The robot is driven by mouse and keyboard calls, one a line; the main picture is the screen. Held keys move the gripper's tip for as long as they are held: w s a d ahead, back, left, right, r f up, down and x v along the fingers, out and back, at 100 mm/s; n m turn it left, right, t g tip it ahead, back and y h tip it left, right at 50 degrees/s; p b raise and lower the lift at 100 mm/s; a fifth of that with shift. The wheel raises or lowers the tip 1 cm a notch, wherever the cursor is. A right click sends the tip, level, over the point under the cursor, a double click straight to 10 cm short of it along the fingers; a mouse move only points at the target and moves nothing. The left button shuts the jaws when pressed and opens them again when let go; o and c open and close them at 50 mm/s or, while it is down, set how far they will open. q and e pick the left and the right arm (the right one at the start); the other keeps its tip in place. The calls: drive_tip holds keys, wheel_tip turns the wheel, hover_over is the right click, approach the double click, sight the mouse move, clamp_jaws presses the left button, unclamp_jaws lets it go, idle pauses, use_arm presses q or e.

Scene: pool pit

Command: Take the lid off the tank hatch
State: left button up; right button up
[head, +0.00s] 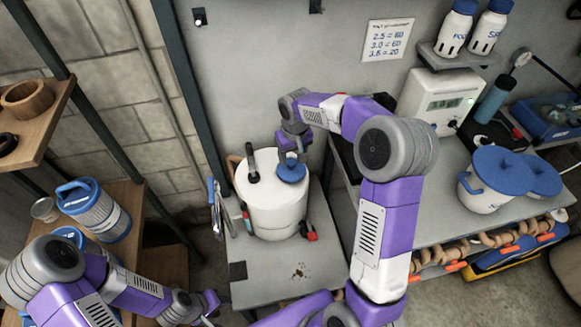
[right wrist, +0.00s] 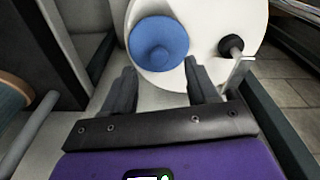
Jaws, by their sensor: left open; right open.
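The tank (head: 268,205) is a white cylinder on a low grey shelf in the middle of the head view. A blue round lid (head: 291,172) with a raised middle sits on the tank's top, covering the hatch. In the right wrist view the lid (right wrist: 159,44) lies just beyond my right gripper's fingers. My right gripper (head: 291,153) is open, above and beside the lid; its two fingers (right wrist: 162,92) are apart with nothing between them. My left gripper (head: 209,304) is open and low at the bottom left, away from the tank.
A black fitting (head: 253,168) stands up from the tank top beside the lid; it also shows in the right wrist view (right wrist: 231,46). A bench at right holds a white pot with a blue lid (head: 499,165) and a white meter (head: 437,101). A filter cartridge (head: 95,211) stands at left.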

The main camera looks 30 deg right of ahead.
sight(291, 163)
drive_tip(key=f, duration=0.2)
drive_tip(key=w+f, duration=0.1)
drive_tip(key=f, duration=0.2)
drive_tip(key=shift+w+d+b, duration=0.15)
drive_tip(key=shift+d+b, duration=0.05)
drive_tip(key=shift+b, duration=0.1)
drive_tip(key=shift+r, duration=0.1)
clamp_jaws()
